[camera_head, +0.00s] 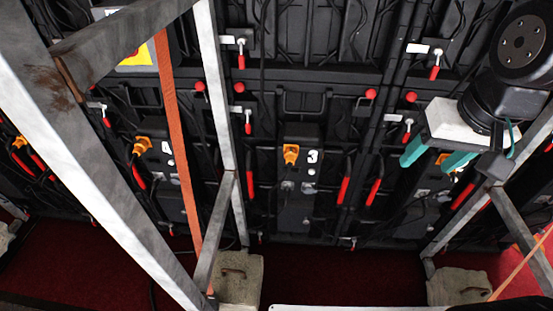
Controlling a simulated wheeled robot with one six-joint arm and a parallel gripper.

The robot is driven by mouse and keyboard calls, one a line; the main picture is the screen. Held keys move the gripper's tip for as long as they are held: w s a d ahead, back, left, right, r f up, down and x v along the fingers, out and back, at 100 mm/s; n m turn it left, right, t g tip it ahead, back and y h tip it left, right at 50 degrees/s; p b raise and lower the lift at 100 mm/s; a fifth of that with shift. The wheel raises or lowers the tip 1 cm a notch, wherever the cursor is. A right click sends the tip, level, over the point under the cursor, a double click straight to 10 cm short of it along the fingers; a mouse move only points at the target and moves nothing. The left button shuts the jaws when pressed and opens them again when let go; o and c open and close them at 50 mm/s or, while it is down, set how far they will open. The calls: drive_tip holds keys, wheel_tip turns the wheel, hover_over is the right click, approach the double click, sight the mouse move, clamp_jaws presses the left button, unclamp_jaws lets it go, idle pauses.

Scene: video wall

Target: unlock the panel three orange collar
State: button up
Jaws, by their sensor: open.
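Panel three (300,211) is a black unit at the middle, marked with a white "3" (313,156). Its orange collar (291,152) sits just left of the number, with a plug and cable around it. My gripper (433,157) is to the right of it, with two teal fingers apart and nothing seen between them in grip. The gripper is well clear of the panel three collar. Another orange collar (442,158) shows behind the fingers, partly hidden by them. A third orange collar (142,146) is on the panel to the left.
Grey metal struts (222,110) cross the view at the left, and more (505,215) stand at the right. An orange strap (178,150) runs down the left. Red-handled levers (344,190) line the wall. Stone-like weights (240,278) rest on the red floor (340,275).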

drive_tip(key=w+a+f+m+t+y, duration=0.1)
drive_tip(key=w+a+f, duration=0.25)
drive_tip(key=w, duration=0.35)
drive_tip(key=w+a+f+m+t+y, duration=0.1)
drive_tip(key=w+a+f+t, duration=0.1)
drive_tip(key=w+a, duration=0.35)
drive_tip(key=m+t+h, duration=0.2)
drive_tip(key=m+t, duration=0.4)
drive_tip(key=t, duration=0.1)
hover_over(291, 157)
drive_tip(key=s+d, duration=0.2)
wheel_tip(291, 157, down, 16)
drive_tip(key=s+f+t, duration=0.1)
drive_tip(key=f, duration=0.1)
drive_tip(key=s+a+f+t+h, duration=0.1)
drive_tip(key=f+t, duration=0.1)
drive_tip(key=s+a+f+t, duration=0.1)
drive_tip(key=s+f, duration=0.1)
drive_tip(key=shift+f+m+t+h, duration=0.15)
drive_tip(key=shift+m+t+h, duration=0.15)
drive_tip(key=shift+m, duration=0.1)
drive_tip(key=shift+s+a+f+t, duration=0.1)
drive_tip(key=shift+s+f+t, duration=0.1)
drive_tip(key=shift+t, duration=0.1)
drive_tip(key=w, duration=0.7)
drive_tip(key=shift+w, duration=0.25)
